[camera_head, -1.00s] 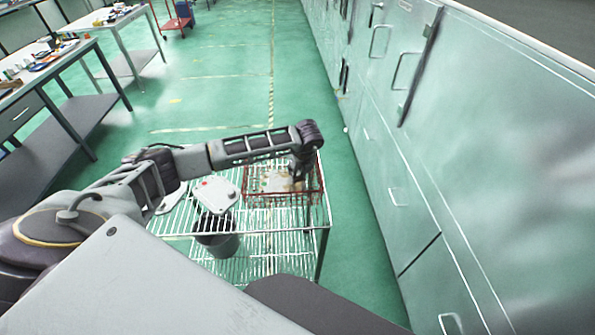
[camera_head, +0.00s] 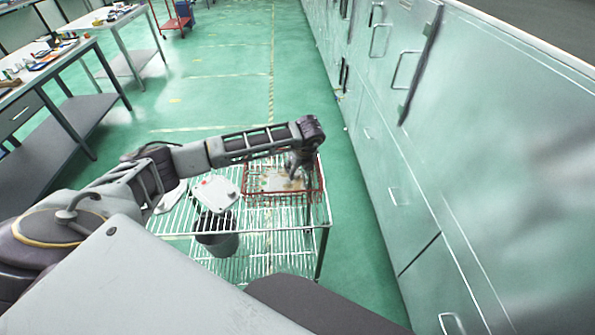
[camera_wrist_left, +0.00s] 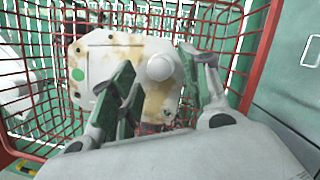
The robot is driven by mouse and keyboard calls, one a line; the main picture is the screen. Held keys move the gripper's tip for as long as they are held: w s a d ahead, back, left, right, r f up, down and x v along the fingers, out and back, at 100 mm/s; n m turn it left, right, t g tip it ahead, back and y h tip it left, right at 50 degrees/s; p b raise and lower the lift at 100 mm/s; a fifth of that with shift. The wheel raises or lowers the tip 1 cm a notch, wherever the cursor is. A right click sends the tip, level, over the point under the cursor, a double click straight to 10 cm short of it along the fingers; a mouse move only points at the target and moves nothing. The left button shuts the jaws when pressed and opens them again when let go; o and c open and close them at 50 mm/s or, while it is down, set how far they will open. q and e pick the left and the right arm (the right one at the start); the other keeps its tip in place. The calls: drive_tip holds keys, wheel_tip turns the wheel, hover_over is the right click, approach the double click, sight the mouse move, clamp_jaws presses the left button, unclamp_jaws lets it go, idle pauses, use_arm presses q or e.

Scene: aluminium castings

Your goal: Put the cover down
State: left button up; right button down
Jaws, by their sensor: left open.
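A pale casting cover (camera_head: 277,183) with brown stains lies inside the red wire basket (camera_head: 247,172) in the head view. In the left wrist view the cover (camera_wrist_left: 106,58) shows a green dot and a round raised boss. My left gripper (camera_head: 296,170) is over the basket. In the left wrist view its fingers (camera_wrist_left: 160,68) are spread apart above the cover and hide part of it. Whether a fingertip touches the cover cannot be told. My right gripper is not in view.
The basket stands on a wire rack table (camera_head: 270,218). Beside it lies another white part (camera_head: 215,193) with a red dot. A dark grey bin (camera_head: 217,240) is below. Pale green cabinets (camera_head: 420,190) line the right side; workbenches (camera_head: 50,75) stand at far left.

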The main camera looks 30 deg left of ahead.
use_arm(q)
drive_tip(key=b+v, duration=0.2)
drive_tip(key=v, duration=0.8)
drive_tip(key=shift+r, duration=0.2)
drive_tip(key=shift+d, duration=0.1)
idle(0.4)
